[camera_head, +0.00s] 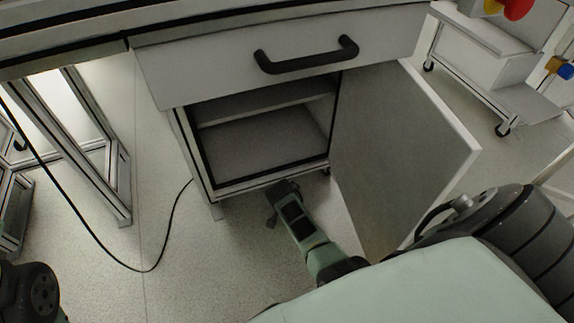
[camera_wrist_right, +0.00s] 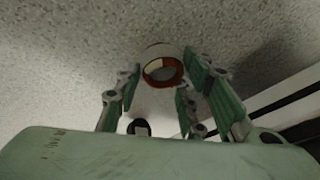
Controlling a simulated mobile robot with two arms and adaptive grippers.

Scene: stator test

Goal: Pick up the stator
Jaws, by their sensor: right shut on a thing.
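The stator (camera_wrist_right: 163,68) is a ring with a pale outer side and a red-orange and white inner rim. In the right wrist view it sits between the fingers of my right gripper (camera_wrist_right: 160,82), which is shut on it. The speckled grey surface shows behind the ring. In the head view my right gripper (camera_head: 283,193) is low in front of the open cabinet. The stator cannot be made out there. My left gripper is out of view; only part of my left arm shows at the lower left.
The cabinet (camera_head: 195,160) has its door (camera_head: 395,150) swung open to the right and an empty-looking shelf inside. A closed drawer (camera_head: 200,70) with a black handle is above. A black cable (camera_head: 105,262) lies on the floor at left. A wheeled unit (camera_head: 475,75) stands at upper right.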

